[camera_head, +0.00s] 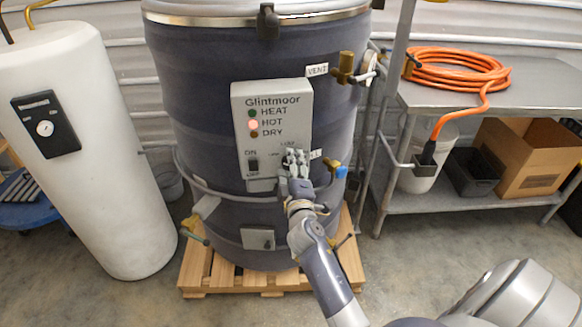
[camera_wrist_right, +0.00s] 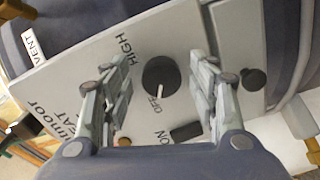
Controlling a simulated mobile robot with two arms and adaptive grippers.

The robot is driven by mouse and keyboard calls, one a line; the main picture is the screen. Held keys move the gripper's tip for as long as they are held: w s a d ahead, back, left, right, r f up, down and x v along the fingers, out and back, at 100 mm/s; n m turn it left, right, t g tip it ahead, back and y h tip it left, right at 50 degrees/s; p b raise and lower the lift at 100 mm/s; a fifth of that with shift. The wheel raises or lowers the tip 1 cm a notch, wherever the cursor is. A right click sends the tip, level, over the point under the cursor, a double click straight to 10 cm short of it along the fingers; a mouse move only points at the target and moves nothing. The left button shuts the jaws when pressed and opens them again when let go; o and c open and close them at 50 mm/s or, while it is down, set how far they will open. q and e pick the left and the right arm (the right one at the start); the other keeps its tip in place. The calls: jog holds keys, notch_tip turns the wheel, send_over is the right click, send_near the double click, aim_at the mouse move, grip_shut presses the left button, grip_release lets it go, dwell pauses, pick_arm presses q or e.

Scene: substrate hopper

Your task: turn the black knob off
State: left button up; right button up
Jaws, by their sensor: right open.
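The black knob (camera_wrist_right: 160,76) is on the grey Glintmoor panel (camera_wrist_right: 80,85). My right gripper (camera_wrist_right: 157,70) is open, with one finger on each side of the knob and a gap visible on both sides. In the head view the right gripper (camera_head: 296,154) is in front of the panel's lower right and hides the knob. My left gripper is not in view.
A black switch (camera_wrist_right: 186,131) marked ON is beside the knob. A small black round part (camera_wrist_right: 253,79) is right of the right finger. The HOT light (camera_head: 253,125) glows. A brass valve (camera_head: 345,66) and blue-tipped fitting (camera_head: 340,172) stick out near the panel's right.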

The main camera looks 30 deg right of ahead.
jog(key=v, duration=0.7)
jog(key=shift+s, duration=0.2)
jog(key=shift+a, duration=0.1)
